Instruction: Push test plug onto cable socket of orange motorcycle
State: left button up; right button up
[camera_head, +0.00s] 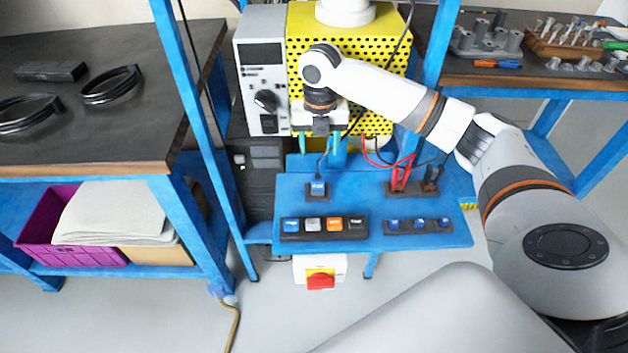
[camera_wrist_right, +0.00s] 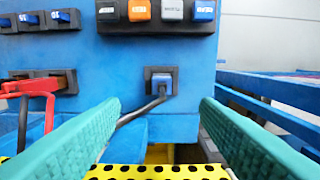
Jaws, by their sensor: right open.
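A blue plug (camera_head: 317,188) with a dark cable sits in a small dark holder on the blue panel. It also shows in the right wrist view (camera_wrist_right: 161,84), centred beyond the fingertips. My right gripper (camera_head: 320,150) is open, its teal fingers pointing at the panel from behind the plug. In the wrist view the open fingers (camera_wrist_right: 161,104) lie left and right of the plug's line, with nothing between them. An orange block (camera_head: 334,224), perhaps the orange socket, sits in a dark strip near the panel's front edge. It also shows in the wrist view (camera_wrist_right: 139,10). No motorcycle is in view.
Blue, grey and black blocks share the dark strip (camera_head: 323,236). Red clip leads (camera_head: 401,176) stand right of the plug, behind several small blue pieces (camera_head: 418,225). A yellow perforated box (camera_head: 380,60) and blue posts surround the panel. A red switch (camera_head: 320,281) is below.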

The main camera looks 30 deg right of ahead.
send_over(318, 178)
jog(key=shift+s+f, duration=0.15)
jog(key=shift+f, duration=3.3)
jog(key=shift+f, duration=0.1)
jog(key=f+p, duration=0.1)
jog(key=f, duration=0.4)
jog(key=shift+w, duration=0.2)
jog(key=c, duration=1)
